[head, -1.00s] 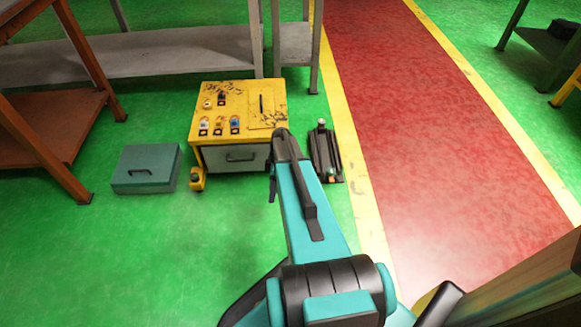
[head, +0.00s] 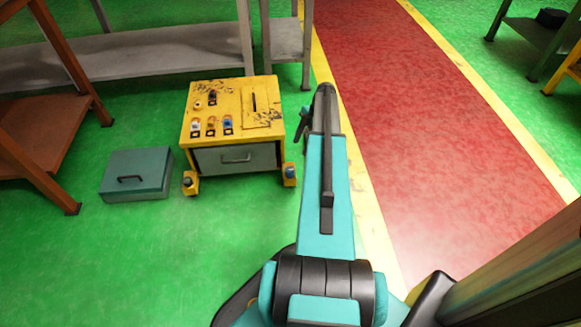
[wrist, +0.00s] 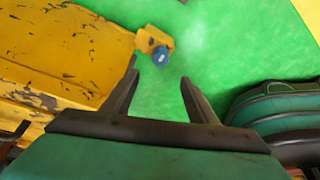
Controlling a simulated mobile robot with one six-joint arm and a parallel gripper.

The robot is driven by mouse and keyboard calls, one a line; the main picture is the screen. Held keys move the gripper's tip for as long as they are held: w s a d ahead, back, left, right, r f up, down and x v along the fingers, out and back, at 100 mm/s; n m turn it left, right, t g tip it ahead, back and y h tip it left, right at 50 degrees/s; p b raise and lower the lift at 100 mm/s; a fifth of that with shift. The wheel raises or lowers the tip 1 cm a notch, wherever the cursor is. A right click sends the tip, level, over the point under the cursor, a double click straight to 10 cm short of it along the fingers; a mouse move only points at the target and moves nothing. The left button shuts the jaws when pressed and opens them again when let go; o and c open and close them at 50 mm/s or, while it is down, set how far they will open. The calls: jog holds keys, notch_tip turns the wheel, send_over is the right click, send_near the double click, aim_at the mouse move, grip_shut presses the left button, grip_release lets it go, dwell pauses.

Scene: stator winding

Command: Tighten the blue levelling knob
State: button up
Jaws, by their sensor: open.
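The blue levelling knob (wrist: 161,57) sits on a yellow foot bracket at the corner of the yellow cabinet. In the head view the same knob (head: 290,172) shows on the cabinet's front right foot, left of my arm. My gripper (wrist: 158,86) is open and empty in the wrist view, its two dark fingers apart. The knob lies beyond the fingertips, roughly in line with the gap, with green floor between; it is not between the fingers. In the head view my arm mostly hides the gripper.
The yellow cabinet (head: 200,158) has buttons on top and a grey drawer. Its front left foot (head: 190,183) has another knob. A teal box (head: 140,172) lies left. Grey shelving (head: 150,50) stands behind. The green floor in front is clear.

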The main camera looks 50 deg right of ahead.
aim_at(290, 170)
jog(key=shift+f, duration=0.1)
jog(key=b+x, duration=0.4)
jog(key=x, duration=0.9)
jog(key=shift+a+f, duration=0.1)
jog(key=shift+f, duration=0.2)
jog(key=shift+c, duration=0.5)
jog(key=c, duration=1)
jog(key=shift+r+m, duration=0.1)
jog(key=shift+m, duration=0.2)
